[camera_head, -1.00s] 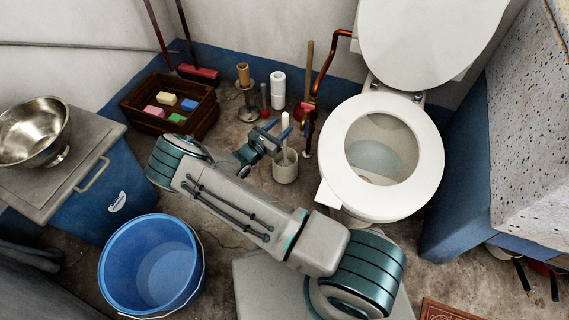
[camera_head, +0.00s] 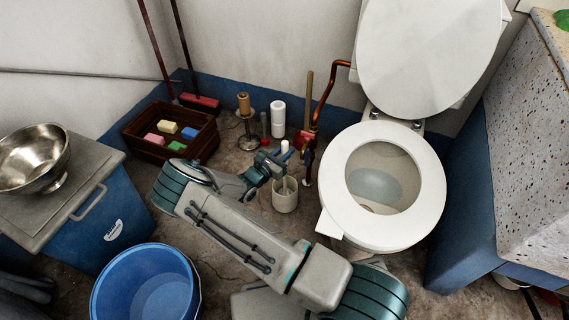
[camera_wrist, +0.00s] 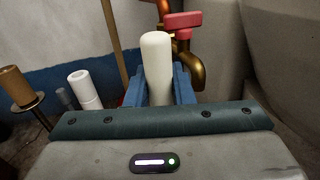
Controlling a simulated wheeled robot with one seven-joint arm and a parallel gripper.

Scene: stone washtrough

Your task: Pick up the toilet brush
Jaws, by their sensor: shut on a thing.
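The toilet brush has a white rounded handle (camera_head: 285,146), upright beside the toilet. Its lower end goes down into a pale cup-shaped holder (camera_head: 285,199) on the floor, so the bristles are hidden. My gripper (camera_head: 279,162) reaches in from the left, just above the holder, and is shut on the handle. In the wrist view the white handle (camera_wrist: 156,66) stands between the blue fingers of my gripper (camera_wrist: 158,88), with its top above them.
The toilet (camera_head: 424,205) stands close on the right. A copper pipe (camera_head: 324,88) with a red-handled tap (camera_wrist: 183,20) is just behind the brush. A white roll (camera_head: 278,118) and a metal stand (camera_head: 247,142) are behind left. A crate (camera_head: 165,151) and blue bucket (camera_head: 146,285) lie left.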

